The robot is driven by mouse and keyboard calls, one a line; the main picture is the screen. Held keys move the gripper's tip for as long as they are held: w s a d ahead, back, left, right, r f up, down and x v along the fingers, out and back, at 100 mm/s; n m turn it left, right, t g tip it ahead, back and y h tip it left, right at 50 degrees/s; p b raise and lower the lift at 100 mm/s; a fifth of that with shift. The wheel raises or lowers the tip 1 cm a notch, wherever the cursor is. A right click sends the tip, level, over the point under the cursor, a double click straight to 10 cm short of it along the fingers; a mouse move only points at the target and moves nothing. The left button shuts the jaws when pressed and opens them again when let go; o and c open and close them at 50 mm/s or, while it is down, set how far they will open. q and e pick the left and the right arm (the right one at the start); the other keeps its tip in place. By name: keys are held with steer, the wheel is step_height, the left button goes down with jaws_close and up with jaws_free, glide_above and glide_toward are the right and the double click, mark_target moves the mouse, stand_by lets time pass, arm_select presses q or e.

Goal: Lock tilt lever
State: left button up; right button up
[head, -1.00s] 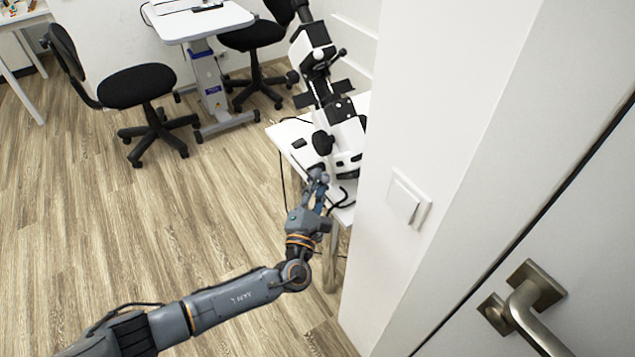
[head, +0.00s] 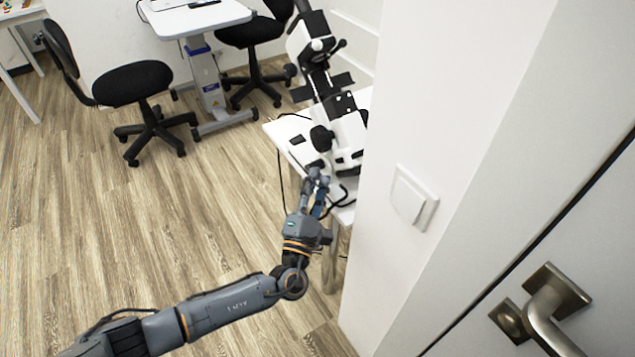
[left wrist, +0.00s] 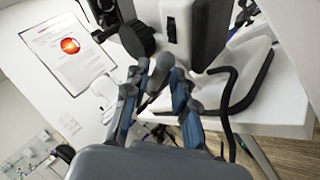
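A white and black optical instrument (head: 345,125) stands on a white table behind the wall edge at the upper middle; its lower part shows in the left wrist view (left wrist: 200,30). A short dark grey lever (left wrist: 158,74) sticks out under it, in the left wrist view. I cannot tell from its look whether it is locked. My left gripper (head: 318,181) reaches to the instrument's front. In the left wrist view its two blue-grey fingers (left wrist: 157,92) stand apart on either side of the lever, with a small gap visible at the left. My right gripper is out of view.
A white wall with a light switch (head: 412,198) stands close to the right of my left arm. A door handle (head: 545,310) is at lower right. A black cable (left wrist: 232,100) hangs beside the fingers.

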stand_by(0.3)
arm_select(q)
steer(key=v, duration=1.2)
